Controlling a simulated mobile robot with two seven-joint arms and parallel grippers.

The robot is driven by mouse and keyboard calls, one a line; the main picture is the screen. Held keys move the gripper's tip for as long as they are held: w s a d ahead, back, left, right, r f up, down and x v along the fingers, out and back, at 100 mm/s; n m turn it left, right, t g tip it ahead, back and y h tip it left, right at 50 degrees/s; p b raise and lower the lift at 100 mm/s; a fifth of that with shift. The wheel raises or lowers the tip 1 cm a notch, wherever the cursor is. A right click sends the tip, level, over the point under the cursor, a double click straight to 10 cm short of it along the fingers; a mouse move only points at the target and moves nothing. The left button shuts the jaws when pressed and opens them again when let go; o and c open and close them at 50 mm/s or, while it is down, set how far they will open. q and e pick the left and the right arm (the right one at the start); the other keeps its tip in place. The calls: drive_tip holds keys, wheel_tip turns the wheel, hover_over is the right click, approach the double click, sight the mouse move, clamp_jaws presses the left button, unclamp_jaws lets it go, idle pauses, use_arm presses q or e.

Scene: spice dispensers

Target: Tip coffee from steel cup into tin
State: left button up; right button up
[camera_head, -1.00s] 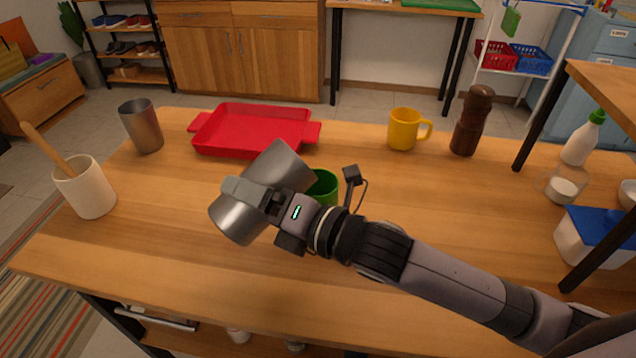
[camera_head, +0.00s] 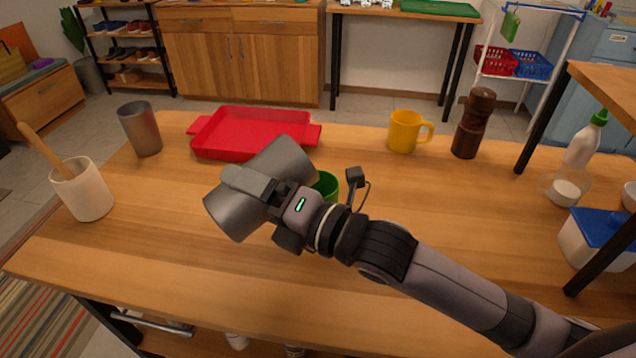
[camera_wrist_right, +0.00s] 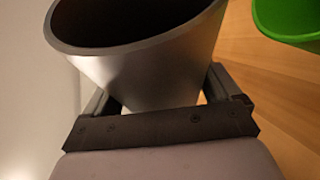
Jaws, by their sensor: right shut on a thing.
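A steel cup (camera_head: 279,162) is held tilted above the table in my right gripper (camera_head: 252,187). It also shows in the right wrist view (camera_wrist_right: 150,75), where its mouth is at the top and its inside is dark; I cannot make out coffee in it. A green tin (camera_head: 326,185) stands on the table just behind and right of the cup, partly hidden by the cup and my gripper. The tin's green edge shows at the upper right of the wrist view (camera_wrist_right: 290,25), apart from the cup. My left gripper is not in view.
A second steel cup (camera_head: 140,129) and a white crock (camera_head: 84,192) with a wooden handle stand at left. A red tray (camera_head: 240,132) lies behind. A yellow mug (camera_head: 404,131) and brown mill (camera_head: 473,124) stand at back right. The front table (camera_head: 190,262) is clear.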

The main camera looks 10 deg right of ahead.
sight(284, 144)
drive_tip(key=shift+r, duration=0.15)
drive_tip(key=shift+w+d+r+m, duration=0.15)
drive_tip(key=shift+d+r+m, duration=0.15)
drive_tip(key=shift+r+m, duration=0.15)
drive_tip(key=shift+d+r+m, duration=0.1)
drive_tip(key=shift+d+m, duration=0.05)
drive_tip(key=shift+m, duration=0.1)
drive_tip(key=shift+w+d+r+m+y, duration=0.15)
drive_tip(key=shift+r+m+y, duration=0.05)
drive_tip(key=shift+m+y, duration=0.1)
drive_tip(key=shift+w+d+r+m+t+y+p, duration=0.1)
drive_tip(key=shift+d+r+m+t+p, duration=0.15)
drive_tip(key=shift+r+m+t, duration=0.25)
drive_tip(key=shift+w+d+r+m+t+y+p, duration=0.15)
drive_tip(key=shift+r+m+p, duration=0.2)
drive_tip(key=shift+m, duration=0.35)
drive_tip(key=shift+s+d+r+m+t+y+p, duration=0.15)
drive_tip(key=shift+r+m+t, duration=0.2)
drive_tip(key=shift+r+m, duration=0.2)
idle(0.8)
drive_tip(key=shift+w+d+r+m+t+p, duration=0.25)
drive_tip(key=shift+d+r+m, duration=0.1)
drive_tip(key=shift+m, duration=0.35)
drive_tip(key=shift+w+d+r+m+t+p, duration=0.1)
drive_tip(key=shift+d+r+m+t, duration=0.15)
drive_tip(key=shift+m, duration=0.4)
